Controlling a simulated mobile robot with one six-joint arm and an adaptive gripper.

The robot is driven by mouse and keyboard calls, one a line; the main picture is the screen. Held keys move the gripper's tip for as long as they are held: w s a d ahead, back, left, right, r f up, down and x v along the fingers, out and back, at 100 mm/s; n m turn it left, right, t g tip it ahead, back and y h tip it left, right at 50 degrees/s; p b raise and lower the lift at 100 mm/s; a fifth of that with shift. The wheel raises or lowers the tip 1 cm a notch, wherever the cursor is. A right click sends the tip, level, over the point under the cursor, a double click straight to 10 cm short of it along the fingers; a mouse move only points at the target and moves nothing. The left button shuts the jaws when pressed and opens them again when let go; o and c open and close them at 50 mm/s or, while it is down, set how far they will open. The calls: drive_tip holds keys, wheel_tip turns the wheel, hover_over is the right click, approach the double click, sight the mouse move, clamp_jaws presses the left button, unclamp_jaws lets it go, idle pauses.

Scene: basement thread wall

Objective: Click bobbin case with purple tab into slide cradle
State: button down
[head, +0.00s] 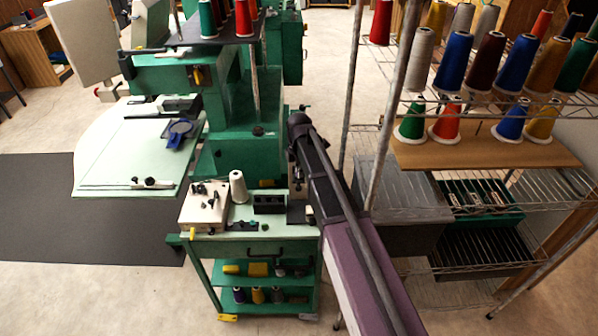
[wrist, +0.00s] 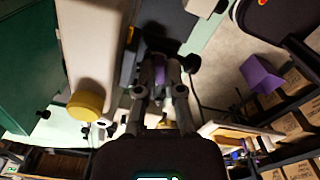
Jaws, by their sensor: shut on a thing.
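My gripper (wrist: 159,92) shows in the wrist view with both fingers closed on a small piece with a purple tab (wrist: 158,70), which I take to be the bobbin case. The fingers hide most of its body. A dark rounded part lies just beyond the fingertips; I cannot tell whether the held piece touches it. In the head view my arm reaches down at the right end of the green cart, and the fingertips are not clear there. A cream block with black fittings (head: 203,207) stands on the cart's left. I cannot tell which part is the slide cradle.
A white thread cone (head: 238,187) and a black slotted box (head: 269,203) stand on the cart top. The green embroidery machine (head: 240,140) rises behind. A wire rack with thread cones (head: 455,62) stands at right.

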drive_tip(key=c, duration=0.7)
unclamp_jaws()
drive_tip(key=shift+r, duration=0.15)
